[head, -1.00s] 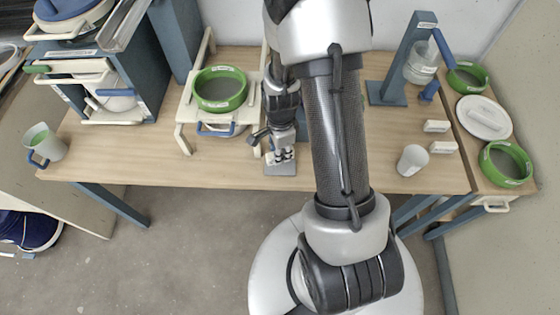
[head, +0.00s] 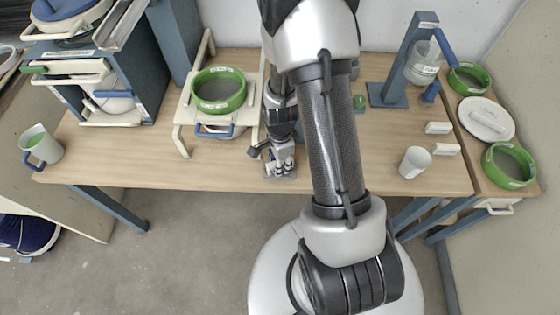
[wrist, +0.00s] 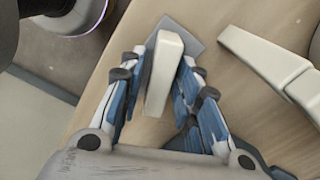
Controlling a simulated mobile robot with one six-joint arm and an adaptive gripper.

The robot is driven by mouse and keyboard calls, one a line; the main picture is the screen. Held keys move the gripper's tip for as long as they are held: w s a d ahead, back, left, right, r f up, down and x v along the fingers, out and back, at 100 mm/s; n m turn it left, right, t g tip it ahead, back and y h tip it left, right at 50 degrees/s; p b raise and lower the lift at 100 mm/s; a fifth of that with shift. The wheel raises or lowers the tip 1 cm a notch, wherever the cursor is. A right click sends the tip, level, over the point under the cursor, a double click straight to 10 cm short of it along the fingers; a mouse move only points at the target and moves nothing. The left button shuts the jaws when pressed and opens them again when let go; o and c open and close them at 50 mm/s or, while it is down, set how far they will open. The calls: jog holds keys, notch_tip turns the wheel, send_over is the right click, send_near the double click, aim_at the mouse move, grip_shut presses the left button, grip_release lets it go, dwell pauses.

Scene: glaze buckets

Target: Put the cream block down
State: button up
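The cream block (wrist: 164,78) sits between the fingers of my gripper (wrist: 160,90) in the wrist view, with a finger close against each side. The gripper looks shut on it. Beneath the block is a flat grey plate (wrist: 190,38) on the wooden table; I cannot tell whether the block touches it. In the head view my gripper (head: 279,166) is low over the table's front edge and mostly covers the plate. The block cannot be made out clearly there.
A cream stand (head: 183,138) with a green-rimmed sieve (head: 219,91) is left of my gripper. A white cup (head: 414,162) and two cream blocks (head: 438,127) (head: 446,149) lie to the right. The table's front edge is close.

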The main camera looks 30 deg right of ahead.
jog(key=shift+o, duration=0.5)
jog(key=s+a+r+n+t+p, duration=0.1)
jog(key=a+r+n+p, duration=0.2)
jog(key=r, duration=1.1)
jog(key=s+a+r+n+t+p, duration=0.15)
jog(key=r+n, duration=0.35)
jog(key=r, duration=0.8)
jog(key=s+a+r+n+t, duration=0.2)
jog(key=s+a+r+n, duration=0.4)
jog(key=s+r+n, duration=0.5)
jog(key=shift+n, duration=0.7)
jog(key=shift+r, duration=0.1)
